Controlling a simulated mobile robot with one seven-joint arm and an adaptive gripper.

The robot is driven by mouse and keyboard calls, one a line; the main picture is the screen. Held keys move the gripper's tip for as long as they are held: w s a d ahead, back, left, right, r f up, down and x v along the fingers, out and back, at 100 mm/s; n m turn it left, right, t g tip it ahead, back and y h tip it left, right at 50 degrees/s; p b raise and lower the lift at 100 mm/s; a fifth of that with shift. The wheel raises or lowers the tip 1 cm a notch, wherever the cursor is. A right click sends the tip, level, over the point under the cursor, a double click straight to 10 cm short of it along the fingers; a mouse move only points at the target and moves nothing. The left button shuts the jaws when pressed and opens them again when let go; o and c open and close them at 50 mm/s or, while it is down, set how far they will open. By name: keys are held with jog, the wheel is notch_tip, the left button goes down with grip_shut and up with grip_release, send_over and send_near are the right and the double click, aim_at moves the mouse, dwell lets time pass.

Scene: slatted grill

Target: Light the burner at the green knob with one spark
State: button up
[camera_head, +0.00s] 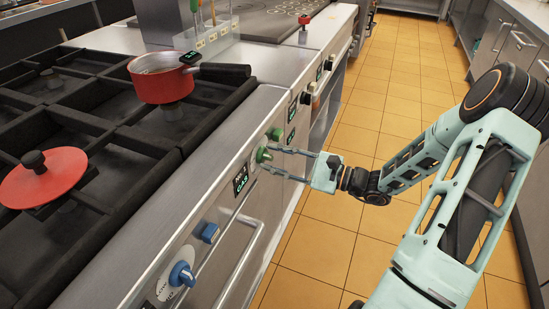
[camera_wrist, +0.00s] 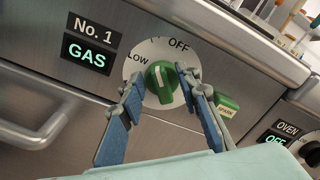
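The green knob (camera_wrist: 162,82) sits on a white dial on the front panel, also visible in the head view (camera_head: 263,155). Its white pointer line tilts slightly left of upright, between the LOW and OFF marks. A lit sign (camera_wrist: 88,43) to its left reads "No. 1" and "GAS". A green button (camera_wrist: 228,101) is just right of the dial; its small lettering is hard to read. My gripper (camera_wrist: 160,82) is open, one finger on each side of the knob, also seen in the head view (camera_head: 267,158). I cannot tell whether either finger touches it.
A blue knob (camera_head: 181,274) and blue button (camera_head: 208,232) are nearer on the panel. A bar handle (camera_head: 240,262) sticks out below. A red pot (camera_head: 161,88) and red lid (camera_head: 45,180) rest on the black grates. The floor (camera_head: 335,225) beside the panel is clear.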

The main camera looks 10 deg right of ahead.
jog(key=v, duration=1.2)
